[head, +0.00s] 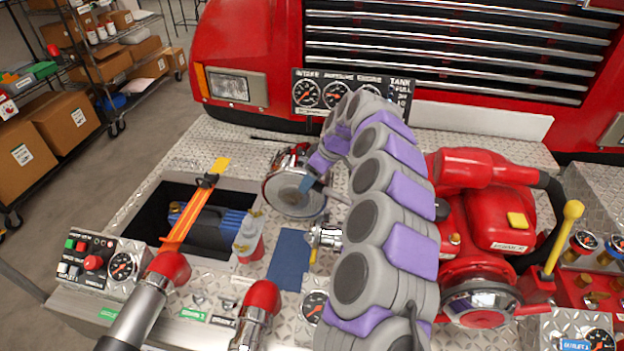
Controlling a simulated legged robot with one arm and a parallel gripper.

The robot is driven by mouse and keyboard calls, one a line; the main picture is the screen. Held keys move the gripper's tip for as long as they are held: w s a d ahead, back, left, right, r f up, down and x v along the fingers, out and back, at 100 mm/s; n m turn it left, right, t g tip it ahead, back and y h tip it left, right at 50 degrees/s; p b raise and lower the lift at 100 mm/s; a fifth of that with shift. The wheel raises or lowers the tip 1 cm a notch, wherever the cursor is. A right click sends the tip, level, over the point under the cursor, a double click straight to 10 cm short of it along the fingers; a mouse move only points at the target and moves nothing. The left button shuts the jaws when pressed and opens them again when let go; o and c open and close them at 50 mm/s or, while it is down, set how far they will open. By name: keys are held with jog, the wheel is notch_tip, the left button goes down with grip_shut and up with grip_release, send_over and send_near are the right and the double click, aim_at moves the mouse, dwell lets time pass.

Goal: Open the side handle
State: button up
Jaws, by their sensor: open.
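My grey and purple arm rises through the middle of the head view and bends down at its far end. My gripper (312,180) is at that end, small and partly hidden by the arm, over or beside a round chrome cap (293,195). I cannot tell whether it touches the cap. I see no object held in it. A yellow lever with a round knob (566,232) stands upright on the right, far from my gripper. A chrome valve (325,237) with a small yellow lever (313,258) sits just left of my arm. I cannot tell which is the side handle.
A red pump engine (490,215) stands right of my arm. A gauge panel (345,92) stands behind. On the left are an open bay with a battery (208,228), an orange strap (188,218), a bottle (249,240) and red-capped nozzles (262,298).

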jog(key=shift+c, duration=0.5)
grip_shut()
jog(key=shift+s, duration=0.15)
